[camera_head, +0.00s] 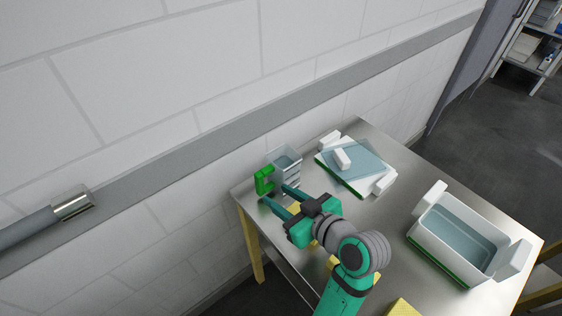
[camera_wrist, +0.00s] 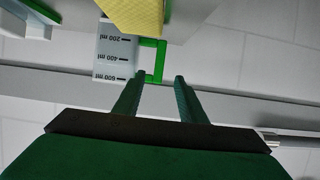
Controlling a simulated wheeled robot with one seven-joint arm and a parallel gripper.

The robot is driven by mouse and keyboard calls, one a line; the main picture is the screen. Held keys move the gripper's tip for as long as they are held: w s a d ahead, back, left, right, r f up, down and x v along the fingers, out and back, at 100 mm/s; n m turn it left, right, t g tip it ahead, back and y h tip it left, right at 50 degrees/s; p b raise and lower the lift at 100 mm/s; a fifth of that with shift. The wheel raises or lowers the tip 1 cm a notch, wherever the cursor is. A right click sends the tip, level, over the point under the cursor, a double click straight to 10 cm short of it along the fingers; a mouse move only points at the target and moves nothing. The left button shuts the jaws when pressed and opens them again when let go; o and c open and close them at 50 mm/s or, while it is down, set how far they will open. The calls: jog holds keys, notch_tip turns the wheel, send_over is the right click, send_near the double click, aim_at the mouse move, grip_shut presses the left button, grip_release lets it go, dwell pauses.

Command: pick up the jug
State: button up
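The jug (camera_head: 287,166) is a pale, see-through measuring jug with a green handle, standing at the far left corner of the metal table. My gripper (camera_head: 274,195) is open, with two green fingers spread and pointing at the handle side. In the wrist view the jug (camera_wrist: 114,52) shows printed ml marks, and its green handle (camera_wrist: 159,62) lies just ahead of the gap between the fingertips of my gripper (camera_wrist: 159,79). The fingers hold nothing. I cannot tell whether a fingertip touches the handle.
On the metal table (camera_head: 391,213), a white tray (camera_head: 325,172) with a bluish clear sheet stands right of the jug. A white tub (camera_head: 427,236) stands at the right. A yellow thing (camera_wrist: 135,14) is near the jug. The wall runs close behind.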

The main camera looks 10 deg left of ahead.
aim_at(262, 184)
jog(key=x, duration=1.1)
jog(key=shift+d, duration=0.1)
grip_shut()
